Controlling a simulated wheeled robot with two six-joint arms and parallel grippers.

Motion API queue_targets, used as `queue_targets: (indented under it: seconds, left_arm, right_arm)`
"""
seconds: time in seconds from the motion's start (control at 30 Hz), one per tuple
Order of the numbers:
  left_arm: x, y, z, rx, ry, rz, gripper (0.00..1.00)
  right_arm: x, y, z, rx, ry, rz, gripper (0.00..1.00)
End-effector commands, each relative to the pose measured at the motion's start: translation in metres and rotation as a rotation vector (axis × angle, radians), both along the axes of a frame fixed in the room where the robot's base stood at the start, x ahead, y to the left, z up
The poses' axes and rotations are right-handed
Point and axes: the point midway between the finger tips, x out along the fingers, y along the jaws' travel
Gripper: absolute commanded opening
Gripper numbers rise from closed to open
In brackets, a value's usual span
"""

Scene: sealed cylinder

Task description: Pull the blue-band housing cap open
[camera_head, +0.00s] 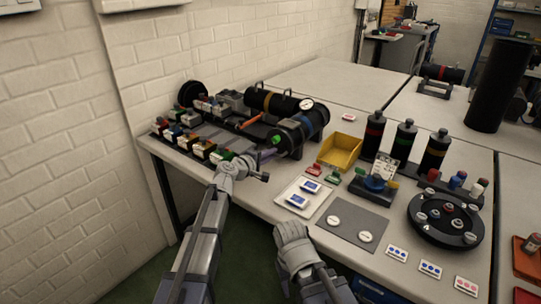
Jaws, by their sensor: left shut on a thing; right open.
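The blue-band housing (315,120) is a dark cylinder lying on the bench, with a gauge (306,104) on top. A green-tipped part (276,140) shows at its near left end. My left gripper (262,166) is at the bench's front edge, just left of and below that end. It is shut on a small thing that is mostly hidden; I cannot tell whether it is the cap. I see no clear gap between cap and housing. My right gripper (293,238) is lower, in front of the bench, open and apart from the housing.
Small coloured blocks (203,148) crowd the left. A yellow bin (340,151), a white tray (318,188) and a grey mat (351,221) lie right. Banded bottles (404,141) and a black turntable (446,220) stand farther right.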

Motion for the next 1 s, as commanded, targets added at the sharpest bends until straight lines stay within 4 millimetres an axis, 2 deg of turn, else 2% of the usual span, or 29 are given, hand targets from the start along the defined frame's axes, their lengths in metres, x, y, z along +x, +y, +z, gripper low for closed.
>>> queue_targets:
  seconds: [0.57,0.77,1.0]
  left_arm:
    - [-0.003,0.002,0.000,0.001,0.000,0.000,0.00]
    - [-0.031,0.020,-0.001,0.003,0.000,0.001,0.00]
    - [-0.081,0.055,-0.001,0.002,0.001,0.002,0.00]
  right_arm:
    - [0.000,0.000,0.000,0.000,0.000,0.000,0.50]
    - [0.000,0.000,0.000,0.000,0.000,0.000,0.50]
    - [0.000,0.000,0.000,0.000,0.000,0.000,0.50]
